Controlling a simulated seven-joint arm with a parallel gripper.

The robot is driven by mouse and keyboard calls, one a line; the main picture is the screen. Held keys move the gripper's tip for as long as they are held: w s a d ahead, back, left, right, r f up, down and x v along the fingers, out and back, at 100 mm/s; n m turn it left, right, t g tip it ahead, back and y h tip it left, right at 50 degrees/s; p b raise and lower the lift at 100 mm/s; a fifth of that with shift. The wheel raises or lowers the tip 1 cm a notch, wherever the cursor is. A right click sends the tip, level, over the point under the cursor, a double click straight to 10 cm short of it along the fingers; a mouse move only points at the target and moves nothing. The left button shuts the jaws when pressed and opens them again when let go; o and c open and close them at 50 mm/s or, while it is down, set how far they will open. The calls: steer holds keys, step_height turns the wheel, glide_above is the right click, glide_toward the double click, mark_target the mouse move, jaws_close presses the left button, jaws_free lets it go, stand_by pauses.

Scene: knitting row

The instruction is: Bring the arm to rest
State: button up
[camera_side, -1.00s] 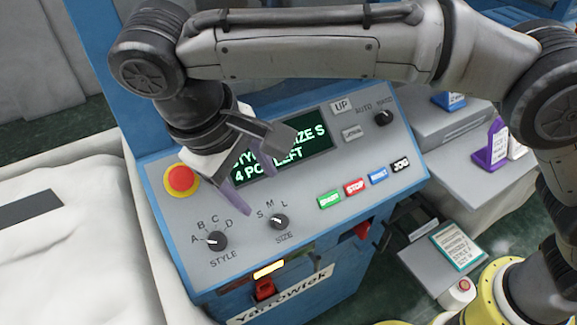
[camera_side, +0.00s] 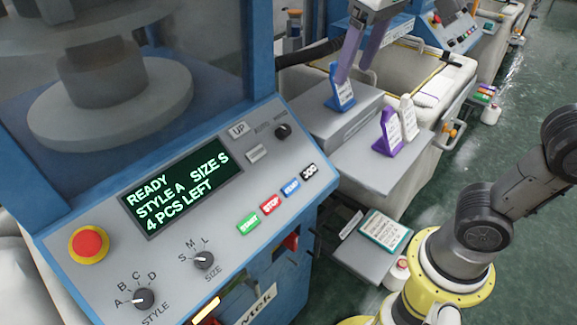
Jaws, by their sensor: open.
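My gripper (camera_side: 356,70) is at the top centre of the side view, with its two purple-grey fingers pointing down and spread apart. It holds nothing that I can see. Its left finger overlaps the blue card stand (camera_side: 341,92) in the picture; I cannot tell whether they touch. The control panel (camera_side: 185,232) is clear of my gripper. Its display (camera_side: 182,187) reads READY, STYLE A, SIZE S, 4 PCS LEFT. Most of my arm above the gripper is out of frame.
A purple card stand (camera_side: 387,134) and a white one (camera_side: 408,117) stand on the grey shelf (camera_side: 365,165). A teal-edged card (camera_side: 384,231) lies lower on a grey ledge. A white bin (camera_side: 440,78) is behind.

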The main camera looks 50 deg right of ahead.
steer(key=s+d+f+t, duration=0.2)
steer(key=s+d+f, duration=0.1)
steer(key=s+f, duration=0.6)
step_height(320, 180, down, 4)
steer(key=shift+s+d+f+n+t+y, duration=0.1)
steer(key=shift+s+d+n+t+y, duration=0.25)
steer(key=shift+d+n+t+y, duration=0.05)
